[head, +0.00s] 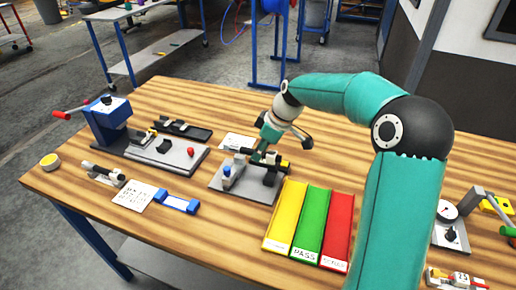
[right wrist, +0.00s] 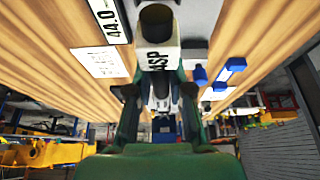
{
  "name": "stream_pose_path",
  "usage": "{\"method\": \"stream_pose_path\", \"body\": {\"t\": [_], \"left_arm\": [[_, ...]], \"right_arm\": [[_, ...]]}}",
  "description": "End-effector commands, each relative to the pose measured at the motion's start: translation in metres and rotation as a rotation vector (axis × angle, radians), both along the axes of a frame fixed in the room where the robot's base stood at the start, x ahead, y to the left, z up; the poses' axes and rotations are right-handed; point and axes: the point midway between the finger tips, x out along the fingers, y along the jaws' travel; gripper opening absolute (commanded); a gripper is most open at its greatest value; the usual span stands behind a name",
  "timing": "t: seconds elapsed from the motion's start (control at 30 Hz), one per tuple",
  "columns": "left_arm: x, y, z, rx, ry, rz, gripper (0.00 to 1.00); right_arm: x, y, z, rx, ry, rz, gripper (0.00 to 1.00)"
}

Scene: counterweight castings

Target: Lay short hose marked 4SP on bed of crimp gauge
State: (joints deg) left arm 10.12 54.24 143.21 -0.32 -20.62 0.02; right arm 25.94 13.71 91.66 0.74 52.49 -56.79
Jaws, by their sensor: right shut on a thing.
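The short hose marked 4SP (right wrist: 158,56) is a dark tube with a white lettered band, seen end-on in the right wrist view. My right gripper (right wrist: 160,95) is shut on it, with green fingers on both sides. In the head view the right gripper (head: 262,151) is low over a grey base plate (head: 228,189) with a blue knob and black blocks, which looks like the crimp gauge. The gripper and a dark bar partly hide this plate's bed. I cannot tell whether the hose touches the bed. My left gripper is not in view.
A yellow, green and red tray (head: 317,190) stands right of the plate. A blue clamp fixture (head: 110,112) with a red handle stands at the left. Another hose piece (head: 103,174) and a white card (head: 134,196) lie at the front left. A dial fixture (head: 449,213) is at right.

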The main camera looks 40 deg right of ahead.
Motion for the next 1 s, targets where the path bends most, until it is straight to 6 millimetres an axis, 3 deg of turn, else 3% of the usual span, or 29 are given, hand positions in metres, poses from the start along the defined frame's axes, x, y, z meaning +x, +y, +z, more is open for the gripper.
{"method": "stream_pose_path", "body": {"t": [0.23, 0.7, 1.0], "left_arm": [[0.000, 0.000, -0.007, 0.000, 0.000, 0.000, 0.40], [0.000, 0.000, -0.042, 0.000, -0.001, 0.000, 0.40], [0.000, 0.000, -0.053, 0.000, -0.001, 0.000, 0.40]], "right_arm": [[0.001, 0.001, -0.003, 0.007, -0.007, 0.006, 0.00], [0.001, 0.001, -0.043, 0.006, -0.006, 0.006, 0.00], [0.001, 0.001, -0.056, 0.006, -0.007, 0.004, 0.00]]}}
